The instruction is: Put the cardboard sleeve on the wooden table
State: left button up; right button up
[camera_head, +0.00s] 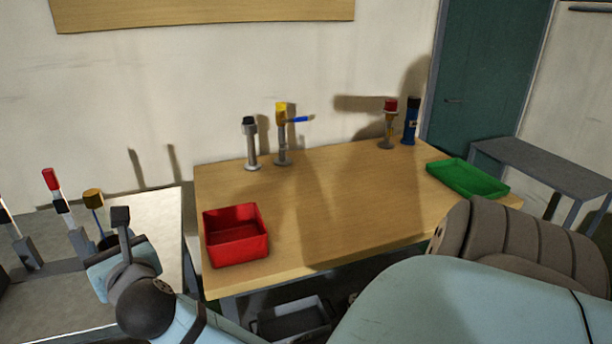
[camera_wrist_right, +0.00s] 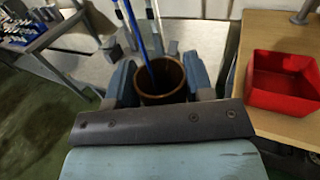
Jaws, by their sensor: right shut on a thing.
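The cardboard sleeve (camera_wrist_right: 160,82) is a brown open tube, held upright between the two fingers of my right gripper (camera_wrist_right: 160,85) in the right wrist view. A blue rod runs down into its opening. In the head view my right gripper (camera_head: 112,243) is at the lower left, over the pale bench, and mostly hides the sleeve. The wooden table (camera_head: 345,205) stands to the right of this gripper; its edge also shows in the right wrist view (camera_wrist_right: 275,28). My left gripper is not in view.
A red box (camera_head: 235,237) sits at the table's front left corner, close to my right gripper. A green tray (camera_head: 467,178) is at the right end. Several upright tools line the back edge. The table's middle is clear. Rods in stands (camera_head: 60,205) stand on the bench (camera_head: 150,215).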

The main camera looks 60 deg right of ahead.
aim_at(373, 208)
jog(key=l+z, duration=0.7)
jog(key=i+l+z, duration=0.1)
jog(key=l, duration=0.25)
jog(key=i+l, duration=0.1)
jog(key=l, duration=0.25)
jog(key=l+z, duration=0.15)
jog(key=l, duration=0.2)
jog(key=i, duration=0.05)
